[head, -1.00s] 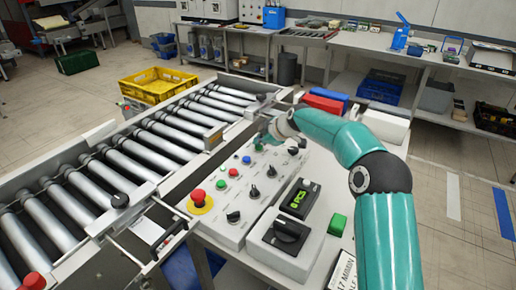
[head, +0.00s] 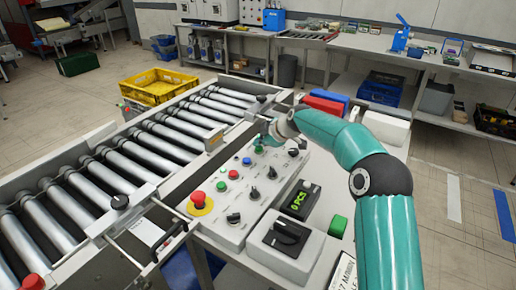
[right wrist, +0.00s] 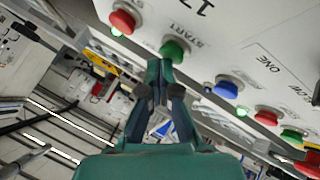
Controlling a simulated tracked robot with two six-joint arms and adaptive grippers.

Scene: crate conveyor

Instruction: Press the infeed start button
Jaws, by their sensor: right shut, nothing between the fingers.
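The control panel (head: 215,222) is a light sloped box beside the roller conveyor. In the right wrist view, a green button (right wrist: 174,50) marked START sits just past the tips of my right gripper (right wrist: 160,62). The fingers are shut with nothing between them. The tips overlap the button's near edge; I cannot tell whether they touch it. In the head view, my right gripper (head: 264,141) is at the far end of the panel, above a green button (head: 258,149) that it partly hides. My left gripper is not in view.
A red emergency stop (head: 198,197) on a yellow ring is at the panel's near end. Blue button (head: 247,161) and black knobs lie close to the gripper. The roller conveyor (head: 150,150) runs along the left. A yellow crate (head: 158,86) stands behind it.

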